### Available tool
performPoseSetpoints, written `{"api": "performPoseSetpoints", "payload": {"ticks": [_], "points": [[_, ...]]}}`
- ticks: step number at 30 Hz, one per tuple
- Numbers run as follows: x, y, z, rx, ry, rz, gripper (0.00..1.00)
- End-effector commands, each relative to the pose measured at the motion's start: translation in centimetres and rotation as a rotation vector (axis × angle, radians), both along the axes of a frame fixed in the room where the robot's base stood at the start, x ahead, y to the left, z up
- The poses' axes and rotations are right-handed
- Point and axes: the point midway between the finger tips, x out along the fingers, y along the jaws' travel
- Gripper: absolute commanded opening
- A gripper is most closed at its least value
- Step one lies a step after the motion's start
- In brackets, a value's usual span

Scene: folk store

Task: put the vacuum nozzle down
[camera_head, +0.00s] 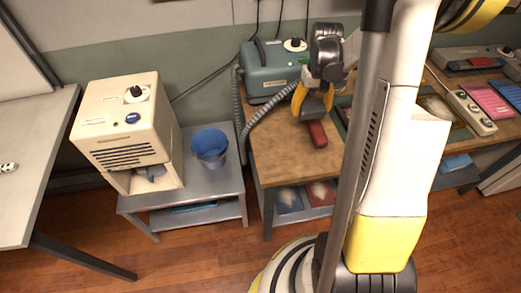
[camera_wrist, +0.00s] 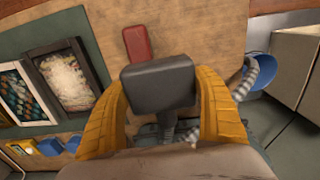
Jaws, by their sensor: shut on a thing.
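The vacuum nozzle is a dark grey block (camera_wrist: 158,80) between the yellow fingers of my gripper (camera_wrist: 163,100) in the wrist view. My gripper is shut on it. In the head view my gripper (camera_head: 313,100) is over the wooden table (camera_head: 275,155), and the nozzle (camera_head: 314,104) is partly hidden by the fingers. A ribbed grey hose (camera_head: 272,121) runs from the teal machine (camera_head: 270,72) toward the gripper. Whether the nozzle touches the table cannot be told.
A red block (camera_head: 317,133) lies on the table close to the gripper, also in the wrist view (camera_wrist: 137,44). Framed pictures (camera_wrist: 67,82) lie to one side. A blue bucket (camera_head: 209,146) and cream machine (camera_head: 125,120) stand on the grey stand. The table's front left is bare.

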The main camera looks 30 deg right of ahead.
Motion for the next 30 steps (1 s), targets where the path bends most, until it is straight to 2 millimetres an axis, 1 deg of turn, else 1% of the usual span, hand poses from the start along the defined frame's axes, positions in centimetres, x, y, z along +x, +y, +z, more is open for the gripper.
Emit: {"api": "performPoseSetpoints", "payload": {"ticks": [2, 4, 9, 12, 15, 18, 21, 23, 27, 30], "points": [[-0.1, 1.0, -0.8, 0.000, 0.000, 0.002, 0.39], [-0.3, 2.4, -1.8, 0.000, 0.000, 0.005, 0.39], [-0.6, 6.8, -4.5, 0.000, 0.000, 0.006, 0.39], [-0.8, 8.9, -5.8, 0.000, 0.000, 0.005, 0.39], [-0.9, 10.4, -6.6, 0.000, 0.000, 0.004, 0.39], [-1.0, 11.2, -6.9, 0.000, 0.000, 0.002, 0.39], [-1.0, 11.4, -7.4, 0.000, 0.000, 0.000, 0.39], [-1.0, 11.4, -8.1, 0.000, 0.000, 0.000, 0.39], [-1.0, 11.3, -10.5, 0.000, 0.000, 0.000, 0.39], [-1.0, 11.3, -11.1, 0.000, 0.000, 0.000, 0.39]]}}
